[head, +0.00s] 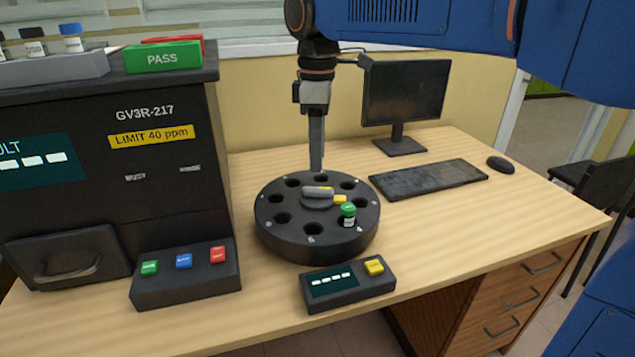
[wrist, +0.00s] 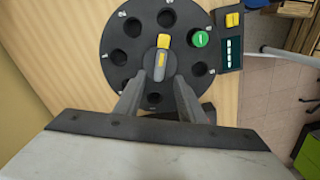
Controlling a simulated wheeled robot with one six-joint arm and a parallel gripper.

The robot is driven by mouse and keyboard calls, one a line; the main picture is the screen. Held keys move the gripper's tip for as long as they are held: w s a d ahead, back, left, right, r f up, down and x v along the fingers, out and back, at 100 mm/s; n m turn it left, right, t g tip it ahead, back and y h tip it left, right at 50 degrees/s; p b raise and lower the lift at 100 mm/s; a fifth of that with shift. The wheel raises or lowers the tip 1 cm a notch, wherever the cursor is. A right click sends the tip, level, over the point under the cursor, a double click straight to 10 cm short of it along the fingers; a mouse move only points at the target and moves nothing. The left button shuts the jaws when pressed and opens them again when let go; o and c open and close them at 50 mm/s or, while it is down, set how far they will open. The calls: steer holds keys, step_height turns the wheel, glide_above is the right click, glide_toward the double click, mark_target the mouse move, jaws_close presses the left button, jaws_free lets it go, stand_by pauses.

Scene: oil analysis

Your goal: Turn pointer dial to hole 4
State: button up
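The round black dial (head: 268,237) stands on the desk with a ring of holes; the wrist view also shows it (wrist: 113,45). Its grey pointer (head: 316,191) lies across the centre hub. Its yellow tip (head: 340,198) faces right, toward the empty hole (head: 359,200) beside the green-capped vial (head: 348,213). The vial sits in the hole by a mark that looks like 4. In the wrist view the tip (wrist: 164,41) points up, left of the vial (wrist: 200,39). My gripper (head: 317,168) is above the dial's back part; in the wrist view its parted fingers (wrist: 160,82) flank the pointer's grey end. Contact is unclear.
A small readout box with a yellow button (head: 374,267) stands in front of the dial. The analyser (head: 150,190) and its button panel (head: 190,283) are at left. The keyboard (head: 430,178), monitor (head: 403,92) and mouse (head: 500,164) are at right.

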mark_target(317, 188)
step_height(317, 188, down, 8)
steer(key=shift+r, duration=0.15)
steer(key=shift+c, duration=0.6)
jaws_close()
